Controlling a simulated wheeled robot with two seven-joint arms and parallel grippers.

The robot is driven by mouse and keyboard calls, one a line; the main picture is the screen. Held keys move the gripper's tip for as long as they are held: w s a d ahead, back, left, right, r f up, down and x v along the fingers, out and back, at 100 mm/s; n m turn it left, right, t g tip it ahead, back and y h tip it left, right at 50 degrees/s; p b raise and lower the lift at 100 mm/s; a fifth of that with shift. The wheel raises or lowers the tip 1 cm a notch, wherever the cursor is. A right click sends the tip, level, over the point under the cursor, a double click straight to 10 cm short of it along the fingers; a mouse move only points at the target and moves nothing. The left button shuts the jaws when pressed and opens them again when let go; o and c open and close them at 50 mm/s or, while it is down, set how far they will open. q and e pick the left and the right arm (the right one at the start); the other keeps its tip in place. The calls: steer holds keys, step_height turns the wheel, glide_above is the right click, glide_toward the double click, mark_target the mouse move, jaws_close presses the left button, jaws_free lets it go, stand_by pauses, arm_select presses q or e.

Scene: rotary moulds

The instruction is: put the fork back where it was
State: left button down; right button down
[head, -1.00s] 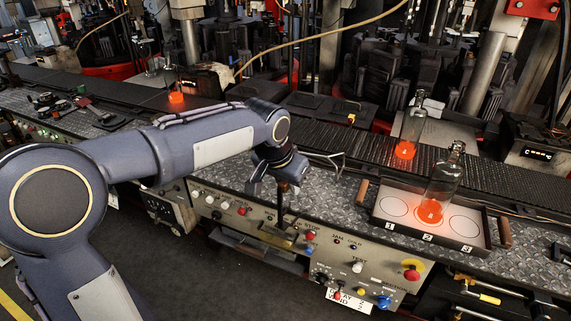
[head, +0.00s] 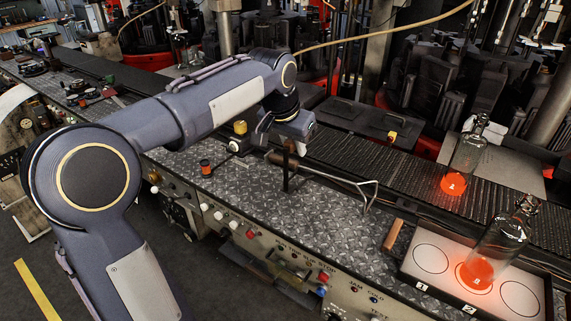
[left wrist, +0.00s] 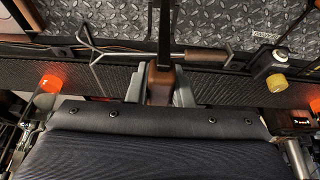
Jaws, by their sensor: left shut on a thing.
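A long wire fork (head: 338,179) with splayed prongs appears to lie on the diamond-plate deck, prongs to the right, near the conveyor edge. In the left wrist view the fork (left wrist: 130,52) runs across, prongs left and grey-brown handle right. My left gripper (head: 290,141) is shut on a dark upright tool (head: 286,178) with a brown upper part. That tool (left wrist: 164,35) also shows between the fingers in the left wrist view and hides part of the fork. I cannot tell whether the tool touches the fork or the deck. My right gripper is out of view.
A white tray (head: 418,284) with marked circles holds a bottle with a glowing base (head: 480,270). A yellow-topped black fixture (head: 239,140) stands left of the gripper. Deck (head: 335,225) before the fork is clear.

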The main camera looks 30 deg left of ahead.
arm_select(q)
steer(key=w+a+f, duration=0.1)
steer(key=a+f, duration=0.2)
steer(key=f, duration=0.5)
steer(key=shift+w+a, duration=0.25)
steer(key=shift+w, duration=0.1)
steer(key=shift+f, duration=0.1)
steer(key=c, duration=1.3)
jaws_free()
